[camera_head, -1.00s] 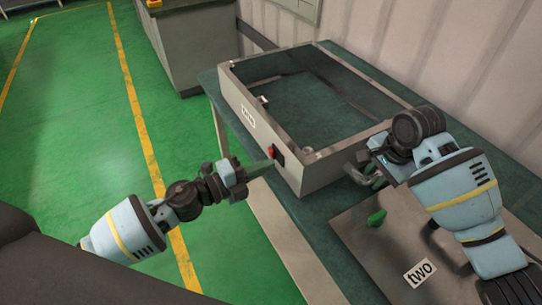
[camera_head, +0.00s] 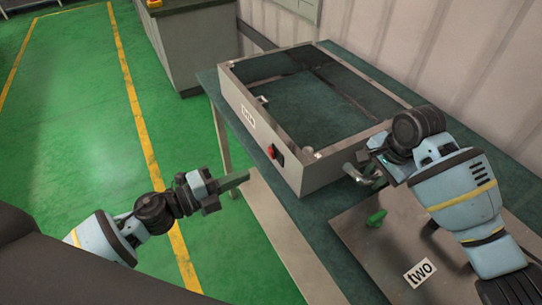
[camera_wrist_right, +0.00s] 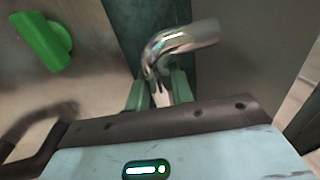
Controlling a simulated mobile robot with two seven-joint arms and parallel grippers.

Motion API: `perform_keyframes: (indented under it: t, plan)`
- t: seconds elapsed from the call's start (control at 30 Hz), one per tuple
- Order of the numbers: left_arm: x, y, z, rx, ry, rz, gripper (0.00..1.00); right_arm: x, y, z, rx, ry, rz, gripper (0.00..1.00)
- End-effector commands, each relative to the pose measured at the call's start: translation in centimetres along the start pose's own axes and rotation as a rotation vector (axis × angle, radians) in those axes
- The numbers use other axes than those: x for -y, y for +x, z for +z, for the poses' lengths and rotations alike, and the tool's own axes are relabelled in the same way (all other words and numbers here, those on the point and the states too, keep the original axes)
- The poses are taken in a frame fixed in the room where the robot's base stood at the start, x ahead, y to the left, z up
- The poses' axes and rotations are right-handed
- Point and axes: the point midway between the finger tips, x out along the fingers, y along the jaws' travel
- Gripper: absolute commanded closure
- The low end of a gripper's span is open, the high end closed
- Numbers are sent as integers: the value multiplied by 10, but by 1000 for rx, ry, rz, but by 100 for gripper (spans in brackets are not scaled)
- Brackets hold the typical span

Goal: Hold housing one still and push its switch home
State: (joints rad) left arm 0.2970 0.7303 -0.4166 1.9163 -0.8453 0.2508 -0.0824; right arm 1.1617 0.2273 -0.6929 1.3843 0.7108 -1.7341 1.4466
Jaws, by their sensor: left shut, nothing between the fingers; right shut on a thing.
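Housing one (camera_head: 318,172) is a grey, open-topped metal box on the table, with a white label on its left side that is too small to read surely. Its switch (camera_head: 278,155), red and black, sits in that side near the front corner; I cannot tell how deep it sits. My left gripper (camera_head: 236,181) is shut and empty, left of and below the switch, apart from it. My right gripper (camera_head: 366,170) is shut on the bent metal handle (camera_head: 352,174) at the box's front end. The right wrist view shows the handle (camera_wrist_right: 185,38) between the fingers (camera_wrist_right: 160,92).
A grey panel (camera_head: 352,238) labelled "two", with a green knob (camera_head: 376,217), lies on the green-topped table (camera_head: 316,228) in front of the box. The wall is close behind the table. Open green floor (camera_head: 75,125) lies to the left.

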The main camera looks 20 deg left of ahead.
Motion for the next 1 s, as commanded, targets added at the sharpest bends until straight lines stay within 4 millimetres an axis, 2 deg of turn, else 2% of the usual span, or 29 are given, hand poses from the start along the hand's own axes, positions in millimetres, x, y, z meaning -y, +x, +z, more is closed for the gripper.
perform_keyframes:
  t: [0.17, 0.2, 0.37, 0.6, 0.73, 0.87, 1.0]
  plan:
    - [0, 0, 0, 0, 0, 0, 100, 1, -1, 2, 3, -4, -4, 100]
    - [0, 0, 0, 0, 0, 0, 100, 1, -1, 1, 3, -4, -4, 72]
    - [0, 0, 0, 0, 0, 0, 100, 1, -1, 1, 2, -2, -2, 51]
    - [0, 0, 0, 0, 0, 0, 100, 0, 0, 0, 0, -1, 1, 51]
    - [0, 0, 0, 0, 0, 0, 100, 0, -6, 0, 0, -1, -1, 51]
    - [0, 0, 0, 0, 0, 0, 100, 1, -24, 0, -1, -1, -3, 51]
    - [0, 0, 0, 0, 0, 0, 100, 1, -53, 0, -2, -3, -5, 51]
